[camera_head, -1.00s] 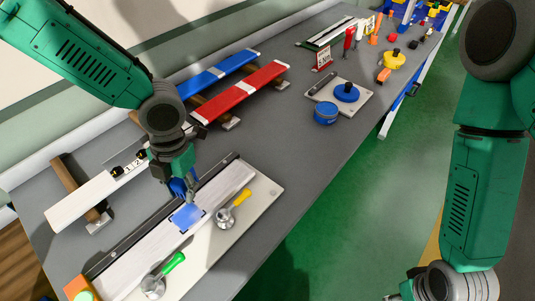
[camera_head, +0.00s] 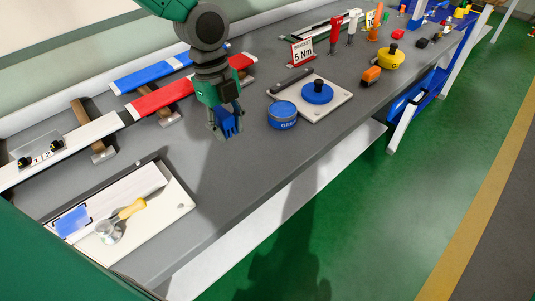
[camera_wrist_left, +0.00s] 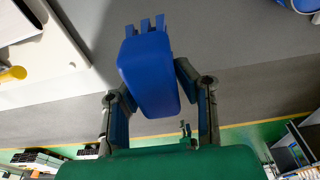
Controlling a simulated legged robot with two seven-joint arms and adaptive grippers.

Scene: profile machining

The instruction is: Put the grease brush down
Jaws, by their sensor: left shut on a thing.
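My left gripper (camera_head: 226,122) is over the grey bench, to the left of the blue grease tin (camera_head: 283,115). In the left wrist view the gripper (camera_wrist_left: 156,88) is shut on the grease brush (camera_wrist_left: 148,62), a blue block with short blue prongs at its far end. The brush is held between the two fingers, with bare grey bench top behind it. Whether the brush touches the bench cannot be told. A light plate with a blue round knob (camera_head: 317,92) is just behind the tin. My right gripper is not in view.
A white fixture plate (camera_head: 176,211) with a yellow-handled clamp (camera_head: 125,212) lies at the front left. Red (camera_head: 163,97) and blue (camera_head: 152,74) profiles lie on supports behind. A 5 Nm sign (camera_head: 303,53) stands farther back. Bench top (camera_head: 222,180) in front of the gripper is clear.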

